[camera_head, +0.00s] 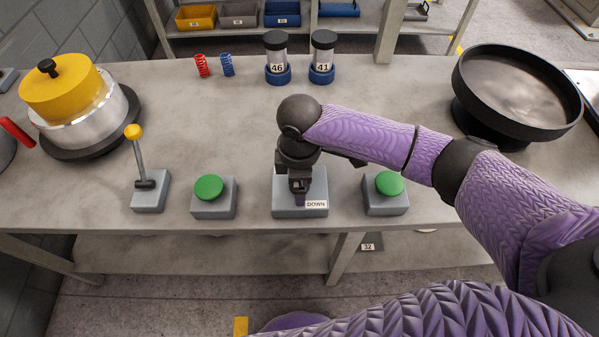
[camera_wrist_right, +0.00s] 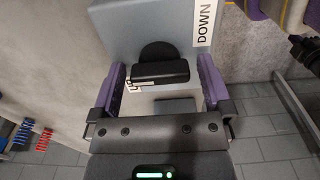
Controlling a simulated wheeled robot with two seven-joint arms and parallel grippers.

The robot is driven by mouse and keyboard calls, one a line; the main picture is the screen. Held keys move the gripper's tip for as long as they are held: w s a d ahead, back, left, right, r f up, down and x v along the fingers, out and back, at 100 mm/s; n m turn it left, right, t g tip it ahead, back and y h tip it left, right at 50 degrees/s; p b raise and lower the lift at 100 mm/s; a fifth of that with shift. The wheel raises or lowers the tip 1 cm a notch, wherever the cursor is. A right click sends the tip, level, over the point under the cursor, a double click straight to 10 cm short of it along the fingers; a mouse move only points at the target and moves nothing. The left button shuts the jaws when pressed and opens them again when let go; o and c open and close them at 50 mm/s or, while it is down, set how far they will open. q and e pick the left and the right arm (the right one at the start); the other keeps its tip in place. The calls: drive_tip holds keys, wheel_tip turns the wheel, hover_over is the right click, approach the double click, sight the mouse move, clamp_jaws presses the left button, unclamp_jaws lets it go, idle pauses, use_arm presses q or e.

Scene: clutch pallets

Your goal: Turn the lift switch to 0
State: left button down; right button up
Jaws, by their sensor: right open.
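The lift switch is a grey box (camera_head: 318,190) at the front middle of the table, with a white DOWN label (camera_head: 316,204) near its front right corner. The right wrist view shows its black knob (camera_wrist_right: 160,70) with a bar-shaped grip, the DOWN label (camera_wrist_right: 204,22) and a partly hidden second label (camera_wrist_right: 137,85). No 0 mark can be seen. My right gripper (camera_head: 299,190) is over the switch and hides the knob in the head view. Its purple fingers (camera_wrist_right: 161,80) are open, one on each side of the knob; contact cannot be told. My left gripper is not in view.
Green button boxes stand left (camera_head: 213,199) and right (camera_head: 385,195) of the switch. A yellow-knobbed lever (camera_head: 147,185) stands further left. Two labelled jars (camera_head: 277,57) and red and blue springs (camera_head: 227,64) are behind. A black dish (camera_head: 520,90) is at the right.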

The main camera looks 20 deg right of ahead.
drive_tip(key=c, duration=1.1)
drive_tip(key=m, duration=0.6)
drive_tip(key=shift+m, duration=0.4)
drive_tip(key=m, duration=0.4)
drive_tip(key=o, duration=1.1)
wheel_tip(320, 180, up, 9)
drive_tip(key=p, duration=0.4)
drive_tip(key=shift+r, duration=0.5)
